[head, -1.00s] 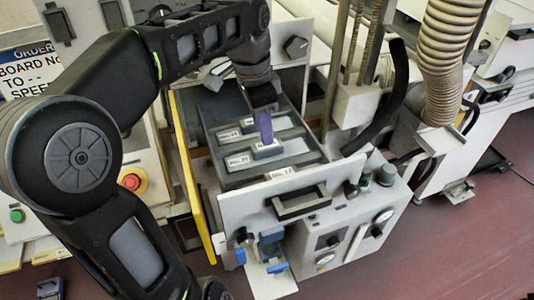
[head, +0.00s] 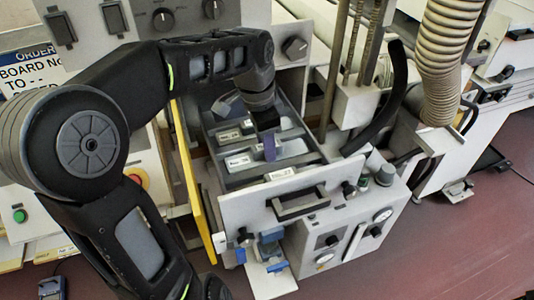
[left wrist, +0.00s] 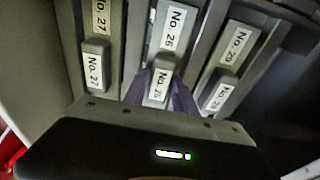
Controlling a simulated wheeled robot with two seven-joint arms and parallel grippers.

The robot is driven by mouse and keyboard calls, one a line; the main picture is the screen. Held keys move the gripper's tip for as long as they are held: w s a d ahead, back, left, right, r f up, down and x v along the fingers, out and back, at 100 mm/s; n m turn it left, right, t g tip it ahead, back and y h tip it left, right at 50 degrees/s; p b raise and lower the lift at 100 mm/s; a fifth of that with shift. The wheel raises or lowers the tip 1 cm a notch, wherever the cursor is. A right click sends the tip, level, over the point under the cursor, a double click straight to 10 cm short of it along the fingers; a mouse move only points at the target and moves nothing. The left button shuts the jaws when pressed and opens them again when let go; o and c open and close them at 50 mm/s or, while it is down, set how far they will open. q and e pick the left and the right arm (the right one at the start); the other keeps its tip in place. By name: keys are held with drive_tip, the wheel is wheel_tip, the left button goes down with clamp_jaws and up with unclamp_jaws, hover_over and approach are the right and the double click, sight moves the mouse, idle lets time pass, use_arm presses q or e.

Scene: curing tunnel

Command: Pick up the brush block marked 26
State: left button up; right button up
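The brush block marked No. 26 (left wrist: 172,30) is the middle one of three in the left wrist view. Its raised grip with a second label (left wrist: 160,94) stands between the purple fingers of my left gripper (left wrist: 161,88). The fingers are apart, one on each side of this grip; I cannot tell whether they touch it. In the head view my left gripper (head: 269,148) is low over the middle of the drawer (head: 225,185), and its finger and wrist partly hide the middle block. My right gripper is not in view.
Block No. 27 (left wrist: 93,67) lies to the left and another block (left wrist: 220,93) to the right, with thin dividers between. The drawer's front has a black handle (head: 300,203). A yellow panel (head: 193,185) and a grey post (head: 333,75) stand close by.

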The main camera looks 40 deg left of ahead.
use_arm(q)
clamp_jaws()
drive_tip(key=shift+w+r, duration=0.1)
idle(0.7)
drive_tip(key=shift+w+d+r+b, duration=0.1)
drive_tip(key=shift+r+b, duration=0.05)
drive_tip(key=shift+b, duration=0.15)
drive_tip(key=shift+r, duration=0.35)
wheel_tip(320, 180, up, 6)
drive_tip(key=shift+r, duration=0.1)
drive_tip(key=w+d+p, duration=0.4)
drive_tip(key=w+d, duration=0.8)
drive_tip(key=w, duration=0.3)
drive_tip(key=shift+d+f, duration=0.2)
drive_tip(key=shift+d, duration=0.2)
